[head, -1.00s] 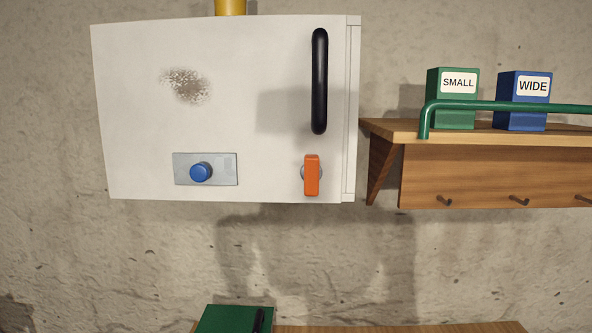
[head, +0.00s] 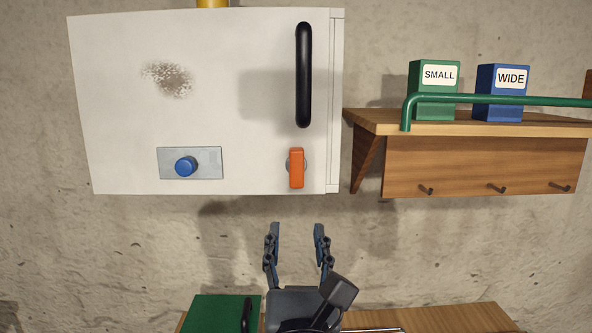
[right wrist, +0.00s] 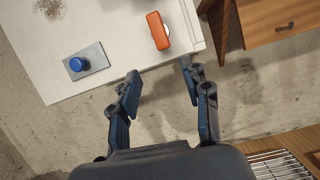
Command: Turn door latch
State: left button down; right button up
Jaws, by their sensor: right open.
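The orange latch (head: 296,168) stands upright on a round grey base, low on the right side of the white cabinet door (head: 230,120). A black vertical handle (head: 303,75) is above it. My right gripper (head: 297,227) is open and empty, below the latch and apart from it. In the right wrist view the latch (right wrist: 158,31) lies beyond and above the gap between the open fingers (right wrist: 160,78), touching neither. My left gripper is not in view.
A blue knob (head: 186,166) on a grey plate is left of the latch. A wooden shelf (head: 480,165) with hooks, a green rail (head: 500,98) and boxes is on the right. A green object (head: 222,312) is below. Bare wall lies under the cabinet.

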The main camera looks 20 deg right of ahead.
aim_at(297, 170)
jog(key=shift+n+t+h, duration=0.3)
jog(key=shift+n, duration=0.1)
jog(key=p+x, duration=0.2)
jog(key=x, duration=0.2)
jog(key=r+p+x, duration=0.1)
jog(key=p+x, duration=0.1)
jog(key=x, duration=0.2)
jog(key=p+x, duration=0.2)
jog(key=x, duration=0.3)
jog(key=shift+s+d+r+p, duration=0.1)
jog(key=shift+s+r+p, duration=0.15)
jog(key=shift+r+p, duration=0.1)
jog(key=shift+w+d, duration=0.1)
jog(key=shift+w, duration=0.3)
grip_shut()
